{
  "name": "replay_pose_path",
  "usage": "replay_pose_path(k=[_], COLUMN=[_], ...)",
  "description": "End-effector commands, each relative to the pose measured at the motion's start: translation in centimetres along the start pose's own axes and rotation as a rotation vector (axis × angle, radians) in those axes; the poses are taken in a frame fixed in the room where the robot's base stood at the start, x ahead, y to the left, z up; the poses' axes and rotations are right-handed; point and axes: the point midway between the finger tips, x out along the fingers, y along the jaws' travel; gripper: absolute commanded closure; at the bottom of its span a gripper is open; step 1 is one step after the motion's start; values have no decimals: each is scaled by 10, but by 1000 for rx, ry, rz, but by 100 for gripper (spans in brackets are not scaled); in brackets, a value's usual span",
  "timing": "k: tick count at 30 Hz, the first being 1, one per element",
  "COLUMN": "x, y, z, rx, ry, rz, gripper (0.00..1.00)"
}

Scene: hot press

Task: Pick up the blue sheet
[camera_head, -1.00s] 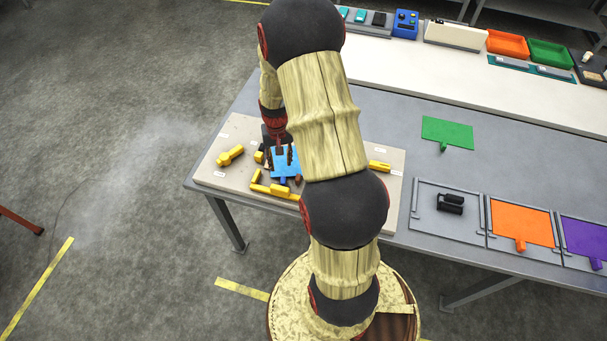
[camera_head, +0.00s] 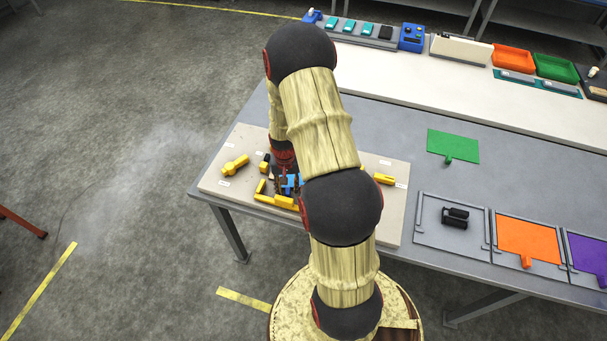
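The blue sheet (camera_head: 293,181) lies among yellow fixture parts on the light board at the left end of the table. Only small patches of it show, since my gripper and arm cover the rest. My gripper (camera_head: 284,184) points down right at the sheet, near its handle side. Its dark fingers overlap the sheet in the picture. I cannot tell whether they touch or grip it, or how far apart they are.
The light board (camera_head: 225,182) carries several yellow parts, one (camera_head: 236,165) at its left. To the right lie a green sheet (camera_head: 453,146), an orange sheet (camera_head: 527,238) and a purple sheet (camera_head: 589,255). Bins and devices line the back.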

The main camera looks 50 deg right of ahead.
Motion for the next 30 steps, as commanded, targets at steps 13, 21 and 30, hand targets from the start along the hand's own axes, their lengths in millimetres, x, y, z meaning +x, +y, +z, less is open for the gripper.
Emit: replay_pose_path(k=[13, 21, 30], x=[-1, -1, -1], y=[0, 0, 0], z=[0, 0, 0], rx=[0, 0, 0], ry=[0, 0, 1], rz=[0, 0, 0], gripper=[83, 98, 100])
